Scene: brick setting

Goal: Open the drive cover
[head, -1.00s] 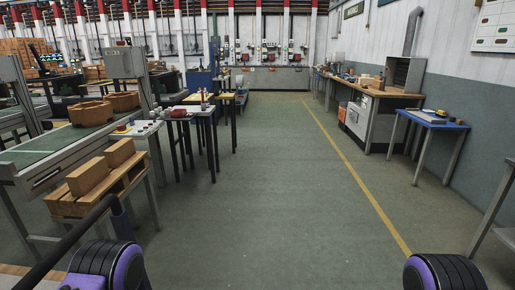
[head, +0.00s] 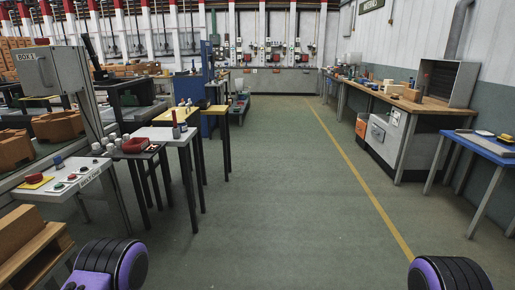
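I cannot tell for certain which thing is the drive cover. Neither of my grippers is in view. Only rounded black and purple parts of my arms show at the bottom left and bottom right.
A blue table (head: 485,148) and a wooden workbench (head: 400,92) line the right. The floor aisle (head: 270,190) between them is clear.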

